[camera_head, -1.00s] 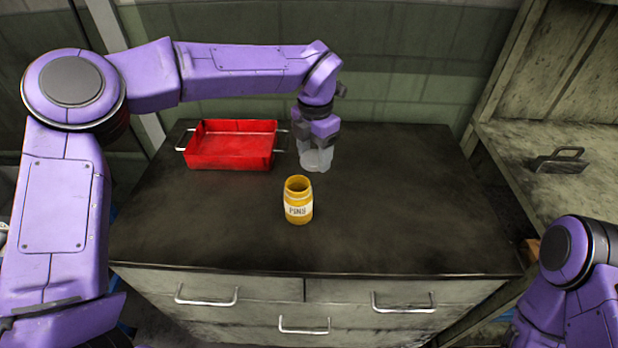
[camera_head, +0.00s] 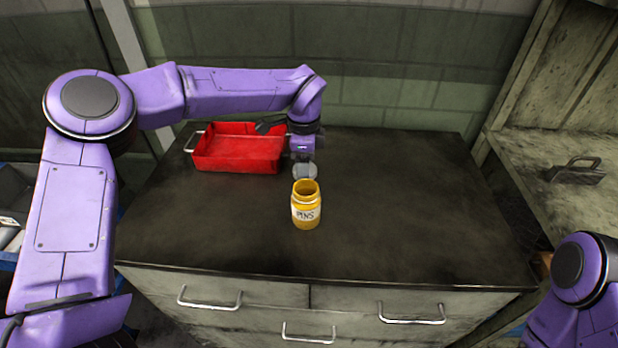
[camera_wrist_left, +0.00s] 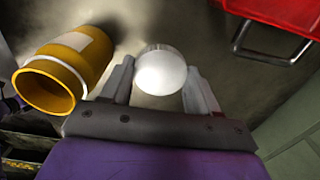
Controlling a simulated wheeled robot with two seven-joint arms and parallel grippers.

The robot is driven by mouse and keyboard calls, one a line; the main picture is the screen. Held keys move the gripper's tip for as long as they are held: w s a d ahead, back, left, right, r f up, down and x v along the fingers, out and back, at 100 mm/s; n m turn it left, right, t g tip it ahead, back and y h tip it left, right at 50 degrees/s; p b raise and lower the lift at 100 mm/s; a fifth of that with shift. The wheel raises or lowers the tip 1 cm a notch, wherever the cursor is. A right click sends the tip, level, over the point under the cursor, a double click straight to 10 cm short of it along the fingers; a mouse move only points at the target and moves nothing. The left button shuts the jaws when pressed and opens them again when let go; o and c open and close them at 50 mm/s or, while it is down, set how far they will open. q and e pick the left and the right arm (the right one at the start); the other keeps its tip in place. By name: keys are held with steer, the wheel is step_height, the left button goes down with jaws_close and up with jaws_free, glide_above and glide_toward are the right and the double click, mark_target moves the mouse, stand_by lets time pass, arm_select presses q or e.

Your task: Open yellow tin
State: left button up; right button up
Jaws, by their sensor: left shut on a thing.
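The yellow tin (camera_head: 306,212), labelled PINS, stands upright on the dark tabletop. Its round mouth is open with no lid on it. In the left wrist view the tin (camera_wrist_left: 78,55) lies to the left of my fingers, its open rim toward the camera. My left gripper (camera_head: 302,161) is just behind the tin, shut on a pale round lid (camera_head: 304,171). The lid (camera_wrist_left: 161,71) shows between the two fingers in the left wrist view. The lid appears apart from the tin. My right gripper is out of view; only part of the right arm shows at the lower right.
A red tray (camera_head: 236,163) with metal handles stands at the back left of the cabinet top (camera_head: 400,215), close beside my left gripper. The right half of the top is clear. A shelf (camera_head: 560,165) with a metal handle-like object stands at the right.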

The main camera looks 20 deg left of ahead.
arm_select(q)
step_height(320, 180, down, 5)
steer(key=shift+p, duration=0.35)
steer(key=shift+f, duration=0.2)
steer(key=o, duration=1.2)
steer(key=shift+c, duration=0.2)
